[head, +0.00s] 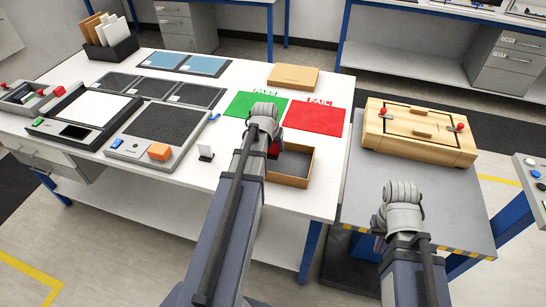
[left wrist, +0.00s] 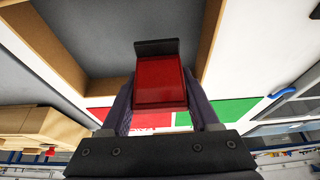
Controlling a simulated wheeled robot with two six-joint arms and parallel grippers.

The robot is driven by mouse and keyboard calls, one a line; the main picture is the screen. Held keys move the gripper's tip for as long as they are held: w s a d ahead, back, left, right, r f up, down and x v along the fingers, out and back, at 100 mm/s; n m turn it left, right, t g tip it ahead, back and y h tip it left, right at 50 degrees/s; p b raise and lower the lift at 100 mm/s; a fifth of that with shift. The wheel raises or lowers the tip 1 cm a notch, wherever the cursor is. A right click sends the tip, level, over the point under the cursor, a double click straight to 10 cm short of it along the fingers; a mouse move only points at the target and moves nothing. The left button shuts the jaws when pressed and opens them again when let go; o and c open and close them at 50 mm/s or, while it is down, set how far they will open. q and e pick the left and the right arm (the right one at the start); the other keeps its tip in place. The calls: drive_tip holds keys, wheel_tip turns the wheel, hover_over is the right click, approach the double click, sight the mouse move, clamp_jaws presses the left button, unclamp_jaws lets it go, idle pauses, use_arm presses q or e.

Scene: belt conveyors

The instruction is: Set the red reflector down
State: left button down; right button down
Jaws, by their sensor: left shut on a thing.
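The red reflector (left wrist: 160,88) has a dark edge strip and sits between the two fingers of my left gripper (left wrist: 163,105), which is shut on it. In the head view only a bit of the reflector (head: 274,150) shows beside my left wrist, which hides most of the gripper. It is held at the back left of an open cardboard box (head: 309,168); its exact height above the box cannot be told. The green PASS mat (head: 256,104) and red FAIL mat (head: 314,119) lie behind. My right gripper (head: 379,244) is mostly hidden by its own wrist.
A wooden fixture with red knobs (head: 419,132) stands on the grey side table (head: 354,190). A flat cardboard box (head: 293,77) lies behind the mats.

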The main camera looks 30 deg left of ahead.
sight(273, 152)
use_arm(q)
drive_tip(key=shift+f+b, duration=1.95)
drive_tip(key=shift+r, duration=0.1)
drive_tip(key=shift+c, duration=0.6)
unclamp_jaws()
drive_tip(key=shift+r, duration=0.15)
drive_tip(key=p+v, duration=1.1)
drive_tip(key=v, duration=0.1)
